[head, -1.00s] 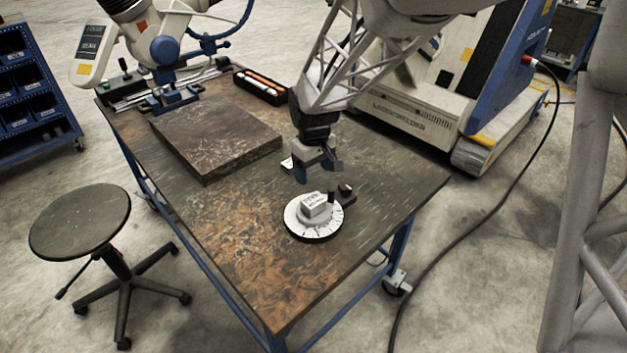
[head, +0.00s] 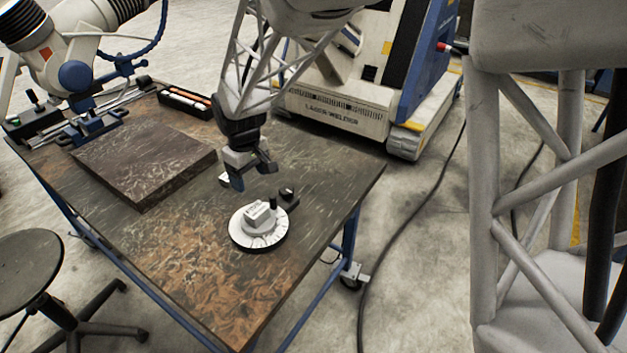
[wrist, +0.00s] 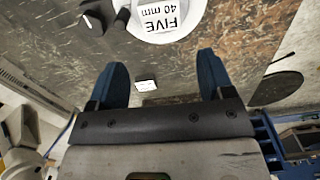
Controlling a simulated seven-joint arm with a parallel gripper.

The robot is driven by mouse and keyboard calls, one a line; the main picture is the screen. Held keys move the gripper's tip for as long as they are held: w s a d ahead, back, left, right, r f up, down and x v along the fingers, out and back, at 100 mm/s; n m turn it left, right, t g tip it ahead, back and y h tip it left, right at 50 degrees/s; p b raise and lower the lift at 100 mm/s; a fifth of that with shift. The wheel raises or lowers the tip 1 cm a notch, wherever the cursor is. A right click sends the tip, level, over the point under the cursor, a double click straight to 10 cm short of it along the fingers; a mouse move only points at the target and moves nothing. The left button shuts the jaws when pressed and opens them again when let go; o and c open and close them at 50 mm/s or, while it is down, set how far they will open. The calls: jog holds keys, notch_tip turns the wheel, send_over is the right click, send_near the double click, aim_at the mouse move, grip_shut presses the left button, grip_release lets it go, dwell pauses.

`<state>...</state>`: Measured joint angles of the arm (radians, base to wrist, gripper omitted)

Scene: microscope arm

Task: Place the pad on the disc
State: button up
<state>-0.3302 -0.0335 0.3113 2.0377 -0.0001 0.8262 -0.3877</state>
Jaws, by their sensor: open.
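The disc (head: 247,241) is white with dark marks around its rim and lies on the workbench. A pale block (head: 259,215), which I take to be the pad, rests on it. In the wrist view the block's top (wrist: 165,14) reads "FIVE 40 mm", and part of the disc (wrist: 186,30) shows at the top edge. My gripper (head: 252,174) is open and empty above the bench, behind the disc in the head view. In the wrist view my gripper (wrist: 162,62) has its blue fingers apart, with the block beyond the fingertips.
A small white square (wrist: 146,85) lies on the bench below the open fingers. A black peg (head: 273,203) and a black knob (head: 287,192) stand by the disc. A dark slab (head: 145,160) lies to the left. The front of the bench (head: 215,290) is clear.

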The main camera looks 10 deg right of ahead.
jog(key=s+d+r+m+t, duration=0.1)
jog(key=s+d+r, duration=0.3)
jog(key=s, duration=0.5)
jog(key=s+d+r+m, duration=0.4)
jog(key=s+d, duration=0.5)
jog(key=s, duration=0.1)
jog(key=s+d+r+m+t, duration=0.1)
jog(key=s+d+r+m, duration=0.2)
jog(key=s, duration=0.7)
jog(key=shift+d+r+t, duration=0.3)
jog(key=shift+d+r, duration=0.7)
jog(key=shift+d, duration=1.25)
jog(key=shift+s, duration=0.1)
